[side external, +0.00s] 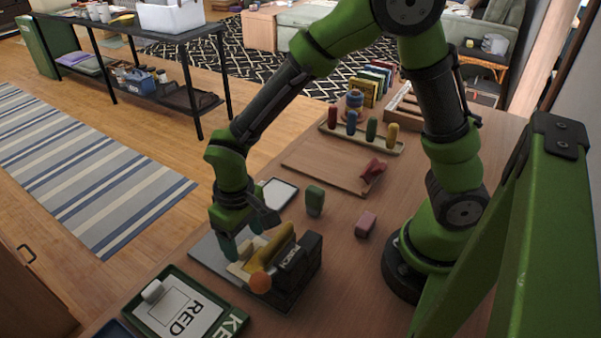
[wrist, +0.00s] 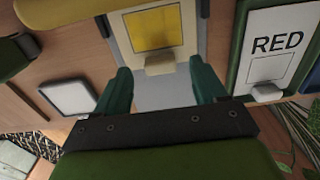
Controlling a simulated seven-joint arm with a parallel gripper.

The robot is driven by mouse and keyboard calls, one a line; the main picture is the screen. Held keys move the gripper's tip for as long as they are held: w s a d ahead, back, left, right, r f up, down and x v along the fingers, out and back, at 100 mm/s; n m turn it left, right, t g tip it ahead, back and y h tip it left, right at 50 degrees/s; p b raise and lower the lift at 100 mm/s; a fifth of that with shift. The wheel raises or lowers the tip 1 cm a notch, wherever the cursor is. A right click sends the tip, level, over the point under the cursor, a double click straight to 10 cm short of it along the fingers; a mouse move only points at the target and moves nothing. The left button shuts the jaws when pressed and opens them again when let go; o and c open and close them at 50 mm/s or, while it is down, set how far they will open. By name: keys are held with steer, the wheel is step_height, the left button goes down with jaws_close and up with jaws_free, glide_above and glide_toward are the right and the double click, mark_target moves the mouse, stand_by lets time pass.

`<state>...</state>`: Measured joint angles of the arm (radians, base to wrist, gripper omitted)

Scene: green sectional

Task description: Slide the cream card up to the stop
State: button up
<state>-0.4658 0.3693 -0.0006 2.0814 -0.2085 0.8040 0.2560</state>
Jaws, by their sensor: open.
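The cream card (wrist: 190,30) has a yellow panel and a raised beige tab (wrist: 160,64) on its near edge in the wrist view. It lies on the grey base plate (side external: 208,256) of the black punch (side external: 299,268), which has a yellow lever and an orange knob. My gripper (wrist: 160,80) is open, its two green fingers apart on either side of the tab, with nothing gripped. In the side view my gripper (side external: 246,242) is low over the plate and hides much of the card. I cannot make out the stop or any contact with the tab.
A green tray with a RED card (side external: 180,308) lies in front. A peg rack (side external: 385,143) is at the back.

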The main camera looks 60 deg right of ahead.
step_height(320, 180, up, 14)
steer(key=s+d+r+m+t+y, duration=0.2)
steer(key=s+d+r+m+t, duration=0.2)
steer(key=d, duration=0.8)
steer(key=s+r+t, duration=0.2)
steer(key=s+t, duration=0.1)
steer(key=s, duration=0.1)
steer(key=shift+s+d, duration=0.15)
steer(key=shift+d, duration=0.25)
